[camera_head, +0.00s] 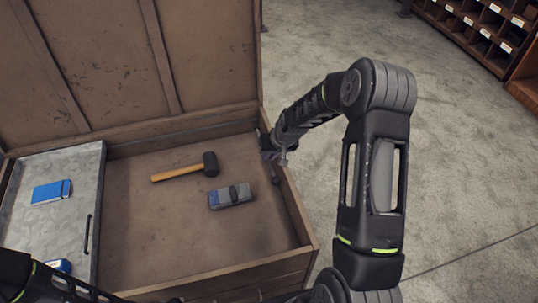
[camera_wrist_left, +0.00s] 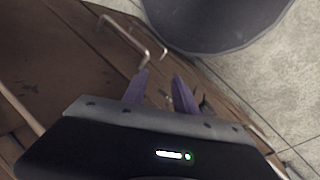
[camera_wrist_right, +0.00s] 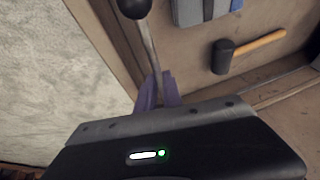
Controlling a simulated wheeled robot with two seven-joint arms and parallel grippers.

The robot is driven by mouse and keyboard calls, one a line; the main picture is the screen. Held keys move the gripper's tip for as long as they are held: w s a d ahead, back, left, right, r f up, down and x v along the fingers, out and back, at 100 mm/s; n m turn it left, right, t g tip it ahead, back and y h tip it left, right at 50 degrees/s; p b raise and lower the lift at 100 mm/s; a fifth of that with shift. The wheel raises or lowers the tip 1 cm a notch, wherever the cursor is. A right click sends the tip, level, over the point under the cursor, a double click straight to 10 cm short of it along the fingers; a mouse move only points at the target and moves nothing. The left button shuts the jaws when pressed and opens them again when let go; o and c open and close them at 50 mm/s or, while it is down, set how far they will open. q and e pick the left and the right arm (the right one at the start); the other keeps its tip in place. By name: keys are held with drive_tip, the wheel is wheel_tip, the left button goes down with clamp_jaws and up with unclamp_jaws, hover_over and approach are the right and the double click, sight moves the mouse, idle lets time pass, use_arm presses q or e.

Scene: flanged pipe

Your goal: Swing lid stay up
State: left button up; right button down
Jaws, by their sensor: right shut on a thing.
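The wooden chest (camera_head: 295,208) stands with its lid (camera_head: 95,60) raised at the back. The lid stay (camera_wrist_right: 148,45) is a thin metal rod with a black ball end in the right wrist view; its ball (camera_head: 276,181) shows at the chest's right wall in the head view. My right gripper (camera_head: 278,153) is at that right wall, and its fingers (camera_wrist_right: 160,82) are shut on the rod. The rod's far end is hidden by the gripper. My left gripper (camera_wrist_left: 160,88) is open, with a visible gap between its fingers, beside the chest's outer wooden side.
A mallet (camera_head: 180,173) and a grey-blue block (camera_head: 231,196) lie on the chest floor. A metal tray (camera_head: 75,228) at left holds a blue item (camera_head: 51,191). A metal handle (camera_wrist_left: 128,38) juts from the wood near my left gripper. A shelf (camera_head: 480,30) stands far right.

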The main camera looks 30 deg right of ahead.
drive_tip(key=r+g, duration=0.1)
drive_tip(key=w+r+g+p, duration=0.1)
drive_tip(key=r, duration=0.1)
drive_tip(key=w+r+g+p, duration=0.1)
drive_tip(key=r, duration=0.1)
drive_tip(key=shift+w+d+r+g+y, duration=0.1)
drive_tip(key=shift+d+r+g+y, duration=0.05)
drive_tip(key=shift+d+g+y, duration=0.2)
drive_tip(key=shift+w+d+r+m+g+y+p, duration=0.15)
drive_tip(key=shift+w+r+g, duration=0.15)
drive_tip(key=shift+r+g, duration=0.15)
drive_tip(key=shift+w+a+r+m+g+y+p, duration=0.15)
drive_tip(key=shift+w+r+g, duration=0.15)
drive_tip(key=shift+r, duration=0.25)
drive_tip(key=shift+d, duration=0.1)
